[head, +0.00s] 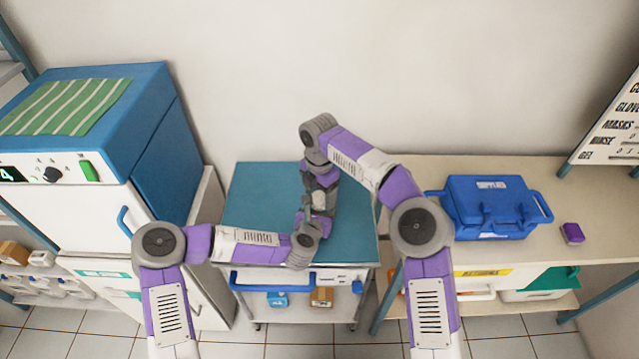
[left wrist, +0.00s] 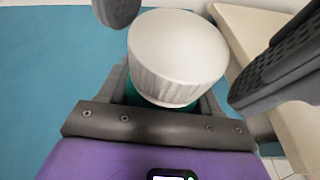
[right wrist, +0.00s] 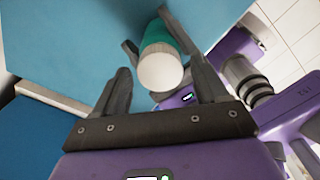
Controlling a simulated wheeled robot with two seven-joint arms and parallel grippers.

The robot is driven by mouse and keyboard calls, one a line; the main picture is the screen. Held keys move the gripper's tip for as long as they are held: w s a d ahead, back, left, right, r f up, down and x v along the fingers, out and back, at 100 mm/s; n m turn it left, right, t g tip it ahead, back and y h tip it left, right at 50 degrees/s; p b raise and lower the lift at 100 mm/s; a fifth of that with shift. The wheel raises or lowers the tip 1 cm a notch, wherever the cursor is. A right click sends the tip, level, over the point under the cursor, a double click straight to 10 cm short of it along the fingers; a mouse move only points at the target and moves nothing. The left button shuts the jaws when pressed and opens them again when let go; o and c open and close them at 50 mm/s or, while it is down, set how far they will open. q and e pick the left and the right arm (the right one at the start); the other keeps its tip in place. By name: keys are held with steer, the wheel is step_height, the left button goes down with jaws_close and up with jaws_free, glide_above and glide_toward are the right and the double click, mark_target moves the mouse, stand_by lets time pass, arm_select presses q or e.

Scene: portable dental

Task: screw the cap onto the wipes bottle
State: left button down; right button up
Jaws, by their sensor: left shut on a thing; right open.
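The wipes bottle is teal; its body (right wrist: 183,36) shows in the right wrist view, and a sliver (left wrist: 205,103) shows in the left wrist view. The white ribbed cap (left wrist: 177,60) is on the bottle's end, also visible in the right wrist view (right wrist: 160,68). I cannot tell how tightly it sits. My left gripper (left wrist: 165,106) is shut on the bottle body below the cap. My right gripper (head: 321,204) is open, its fingers on either side of the cap and apart from it. In the head view the arms hide the bottle.
The teal cart top (head: 258,190) is clear around the grippers. A blue case (head: 490,205) and a small purple box (head: 572,233) are on the right counter (head: 480,170). A blue and white cabinet (head: 85,215) stands at the left.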

steer(key=shift+f, duration=0.35)
steer(key=c, duration=1.1)
steer(key=m, duration=0.3)
steer(key=o, duration=1.2)
steer(key=shift+c, duration=0.2)
